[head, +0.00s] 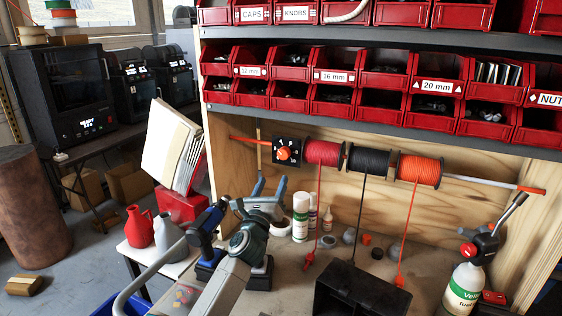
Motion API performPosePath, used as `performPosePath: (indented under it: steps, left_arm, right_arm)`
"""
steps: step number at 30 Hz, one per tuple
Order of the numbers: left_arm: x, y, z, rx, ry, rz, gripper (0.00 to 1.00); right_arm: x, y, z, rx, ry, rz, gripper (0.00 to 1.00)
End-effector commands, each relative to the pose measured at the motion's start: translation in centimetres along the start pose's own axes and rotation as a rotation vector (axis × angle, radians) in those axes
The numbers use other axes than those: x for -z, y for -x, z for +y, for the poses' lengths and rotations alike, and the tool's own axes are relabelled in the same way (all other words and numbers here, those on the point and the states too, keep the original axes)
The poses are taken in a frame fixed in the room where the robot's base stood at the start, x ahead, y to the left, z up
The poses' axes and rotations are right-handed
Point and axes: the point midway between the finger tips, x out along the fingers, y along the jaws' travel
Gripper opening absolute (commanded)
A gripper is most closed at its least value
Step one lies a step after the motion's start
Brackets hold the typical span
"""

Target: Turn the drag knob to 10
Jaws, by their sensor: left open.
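The drag knob (284,153) is a small orange knob on a black square plate with white markings, at the left end of the spool rod. The markings are too small to read, so I cannot tell its setting. My left gripper (269,187) is grey and open, its two fingers pointing up toward the knob. In the picture it is a little below the knob and looks apart from it. Nothing shows between the fingers. My right gripper is not in view.
Red (322,153), black (369,160) and orange (419,169) spools hang right of the knob, with strands hanging down. Red bins (335,100) fill the shelves above. Bottles (301,216) stand on the bench near my gripper. A torch on a fuel canister (463,288) stands right.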

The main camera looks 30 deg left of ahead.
Motion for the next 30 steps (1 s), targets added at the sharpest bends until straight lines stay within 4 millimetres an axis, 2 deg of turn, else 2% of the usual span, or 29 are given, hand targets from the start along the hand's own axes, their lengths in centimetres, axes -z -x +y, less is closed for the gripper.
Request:
performPosePath:
  steps: [9, 15, 27, 30]
  left_arm:
    - [-0.3, -6.2, -0.1, 0.002, -0.003, -0.003, 0.56]
    - [-0.1, -8.6, -0.1, 0.002, -0.005, -0.002, 0.56]
    - [-0.1, -9.3, -0.1, 0.003, -0.005, -0.001, 0.56]
    - [-0.1, -9.3, -0.1, 0.003, -0.005, -0.001, 0.36]
  right_arm:
    - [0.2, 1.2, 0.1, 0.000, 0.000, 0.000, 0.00]
    - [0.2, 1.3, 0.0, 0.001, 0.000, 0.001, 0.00]
    - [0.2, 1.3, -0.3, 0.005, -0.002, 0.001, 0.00]
    - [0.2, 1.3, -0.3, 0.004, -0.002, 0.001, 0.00]
